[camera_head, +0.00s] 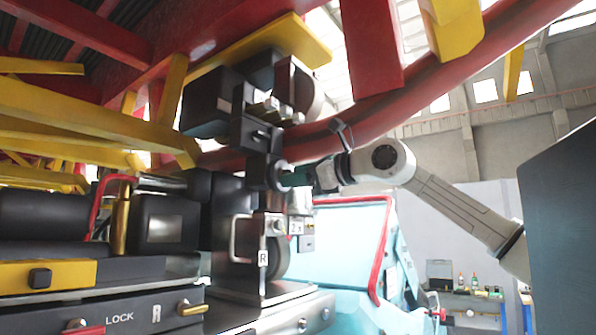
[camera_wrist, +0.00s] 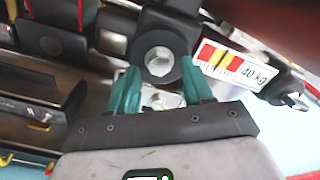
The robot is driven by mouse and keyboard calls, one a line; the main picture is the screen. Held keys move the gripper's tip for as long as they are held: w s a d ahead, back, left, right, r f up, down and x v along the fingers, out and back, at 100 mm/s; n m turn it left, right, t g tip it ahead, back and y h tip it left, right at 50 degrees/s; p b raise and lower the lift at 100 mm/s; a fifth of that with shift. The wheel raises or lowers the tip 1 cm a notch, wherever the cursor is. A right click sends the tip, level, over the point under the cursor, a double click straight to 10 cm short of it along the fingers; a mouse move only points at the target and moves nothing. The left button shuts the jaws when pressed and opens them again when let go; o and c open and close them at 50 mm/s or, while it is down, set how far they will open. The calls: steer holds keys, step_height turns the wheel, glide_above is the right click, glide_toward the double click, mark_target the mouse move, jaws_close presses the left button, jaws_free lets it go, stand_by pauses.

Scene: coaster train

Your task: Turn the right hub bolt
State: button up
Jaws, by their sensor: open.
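The right hub bolt (camera_wrist: 160,60) is a silver, round-looking bolt head set in a black hub (camera_wrist: 163,22) in the wrist view. My gripper (camera_wrist: 159,70) has two teal fingers, spread apart on either side of the bolt in that picture. They appear open with nothing held; whether they touch the bolt I cannot tell. In the head view the hub (camera_head: 276,174) is a dark block with a pale round rim, and my gripper (camera_head: 292,179) points at it from the right, close up. The fingertips are mostly hidden there.
A plate marked R (camera_head: 263,257) sits below the hub. A 40 kg label (camera_wrist: 240,68) lies right of the bolt. A red rail (camera_head: 400,95) curves above my arm. A panel marked LOCK (camera_head: 120,318) is lower left. A workbench (camera_head: 462,300) stands behind, right.

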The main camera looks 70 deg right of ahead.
steer(key=shift+c, duration=0.4)
jaws_close()
stand_by(0.4)
steer(key=m+b, duration=0.8)
steer(key=m, duration=0.3)
steer(key=shift+w+a+m, duration=0.1)
steer(key=shift+a+m, duration=0.05)
steer(key=shift+m, duration=0.15)
stand_by(0.3)
